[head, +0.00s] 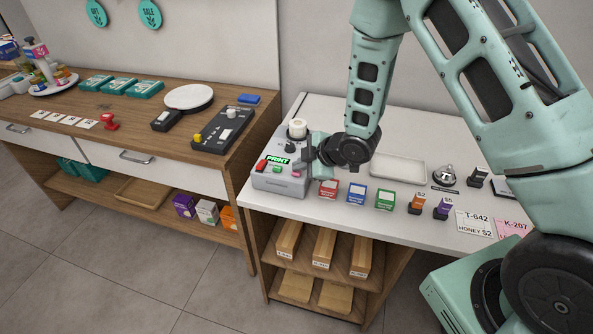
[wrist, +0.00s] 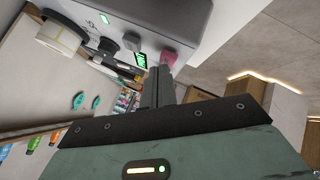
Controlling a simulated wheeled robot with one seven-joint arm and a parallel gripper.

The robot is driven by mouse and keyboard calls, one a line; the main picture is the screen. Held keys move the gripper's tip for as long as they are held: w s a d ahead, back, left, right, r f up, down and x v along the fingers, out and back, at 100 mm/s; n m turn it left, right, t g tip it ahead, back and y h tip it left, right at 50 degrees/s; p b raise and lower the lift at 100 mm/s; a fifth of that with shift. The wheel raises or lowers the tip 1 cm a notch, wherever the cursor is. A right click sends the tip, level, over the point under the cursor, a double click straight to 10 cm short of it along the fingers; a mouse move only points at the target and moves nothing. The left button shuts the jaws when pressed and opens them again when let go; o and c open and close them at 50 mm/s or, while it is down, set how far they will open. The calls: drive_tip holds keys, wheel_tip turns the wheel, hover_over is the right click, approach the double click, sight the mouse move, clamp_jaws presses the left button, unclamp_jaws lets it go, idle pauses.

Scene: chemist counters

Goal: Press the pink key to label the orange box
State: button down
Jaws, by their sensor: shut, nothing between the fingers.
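The grey label printer (head: 282,181) stands at the left end of the white counter, with a lit green PRINT display. Its pink key (head: 297,174) is on the right side of its front; in the wrist view the pink key (wrist: 169,57) is just beyond my fingertips. My gripper (head: 308,162) is shut and empty, right beside the printer; its fingers (wrist: 160,72) point at the pink key. I cannot tell whether they touch it. An orange box (head: 229,218) sits on the wooden counter's lower shelf, and a small orange block (head: 416,204) stands on the white counter.
Red (head: 328,188), blue (head: 357,194) and green (head: 385,199) cards or boxes line the front edge. A white tray (head: 398,166) lies behind them. A purple block (head: 442,209) and label cards (head: 474,223) are to the right. A paper roll (head: 297,128) tops the printer.

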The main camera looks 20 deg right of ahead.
sight(300, 173)
drive_tip(key=shift+r, duration=0.55)
drive_tip(key=shift+r+p, duration=0.1)
drive_tip(key=shift+p, duration=0.2)
drive_tip(key=shift+r+p, duration=1.65)
drive_tip(key=shift+r, duration=0.8)
drive_tip(key=s+a+r+m+g+h+b, duration=0.2)
drive_tip(key=s+a+r+m+b, duration=0.15)
drive_tip(key=s, duration=0.55)
drive_tip(key=s+a+r+m+g+h+b, duration=0.1)
drive_tip(key=s+a+r+m+g+b, duration=0.25)
drive_tip(key=s, duration=0.65)
drive_tip(key=s+r+m+g+h, duration=0.1)
drive_tip(key=s+r+g, duration=0.1)
drive_tip(key=s, duration=1.1)
drive_tip(key=shift+s+r+h, duration=0.35)
drive_tip(key=shift+r+h, duration=0.05)
drive_tip(key=shift+r, duration=0.25)
